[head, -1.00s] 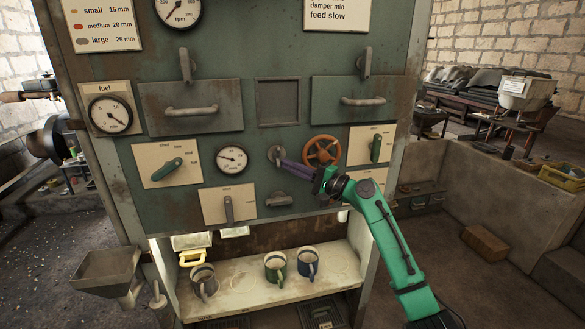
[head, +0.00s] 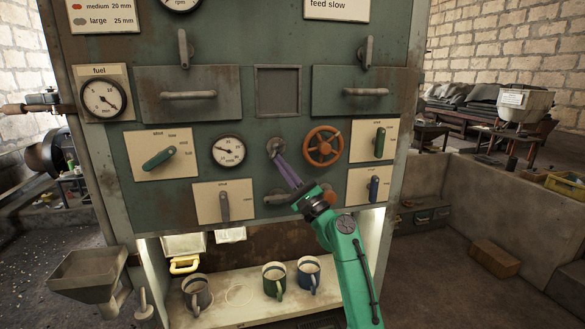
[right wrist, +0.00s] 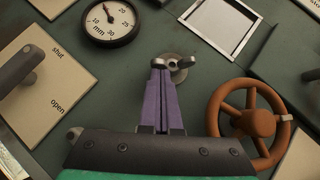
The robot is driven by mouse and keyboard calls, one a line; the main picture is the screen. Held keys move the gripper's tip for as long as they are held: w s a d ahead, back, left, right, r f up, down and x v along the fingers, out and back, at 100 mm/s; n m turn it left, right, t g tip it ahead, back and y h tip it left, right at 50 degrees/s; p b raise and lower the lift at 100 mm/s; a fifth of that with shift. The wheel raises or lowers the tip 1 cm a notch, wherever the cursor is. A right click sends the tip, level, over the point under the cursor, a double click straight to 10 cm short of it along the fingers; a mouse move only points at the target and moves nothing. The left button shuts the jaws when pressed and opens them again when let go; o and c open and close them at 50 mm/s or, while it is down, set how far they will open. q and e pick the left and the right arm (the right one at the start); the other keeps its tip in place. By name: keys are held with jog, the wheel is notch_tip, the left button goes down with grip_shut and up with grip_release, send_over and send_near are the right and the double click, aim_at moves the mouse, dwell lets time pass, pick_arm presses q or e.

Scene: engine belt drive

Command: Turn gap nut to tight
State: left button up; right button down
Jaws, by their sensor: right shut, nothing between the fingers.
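The gap nut, a small grey winged nut on a round base (head: 273,146), sits on the green panel between the mm gauge (head: 228,150) and the orange handwheel (head: 322,146). In the right wrist view the nut (right wrist: 181,64) shows just beyond my fingers, its wings lying roughly across the picture. My right gripper (head: 279,158), with purple fingers, comes from below right. Its fingers are shut with nothing between them; the tips (right wrist: 160,66) overlap the nut's left side in the wrist view. Whether they touch it, I cannot tell. My left gripper is out of view.
The handwheel is close to the right of my fingers. A lever on a shut/open plate (right wrist: 20,68) is at left in the wrist view. A grey handle (head: 283,197) is below the nut. Several mugs (head: 272,280) stand on the shelf below.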

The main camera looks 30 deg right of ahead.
jog(key=m+h+b, duration=0.1)
jog(key=m, duration=0.1)
jog(key=a+m+t+h+b, duration=0.1)
jog(key=m+h, duration=0.1)
jog(key=shift+w+f, duration=0.1)
jog(key=shift+f, duration=0.1)
jog(key=m+h, duration=0.3)
jog(key=m+t+h+b, duration=0.1)
jog(key=m+h, duration=0.1)
jog(key=shift+w+a+r, duration=0.1)
jog(key=shift+w+a, duration=0.05)
jog(key=shift+a, duration=0.15)
jog(key=shift+a+r, duration=0.2)
jog(key=shift+w+a+r+b, duration=0.1)
jog(key=shift+w+a+b, duration=0.1)
jog(key=shift+b, duration=0.1)
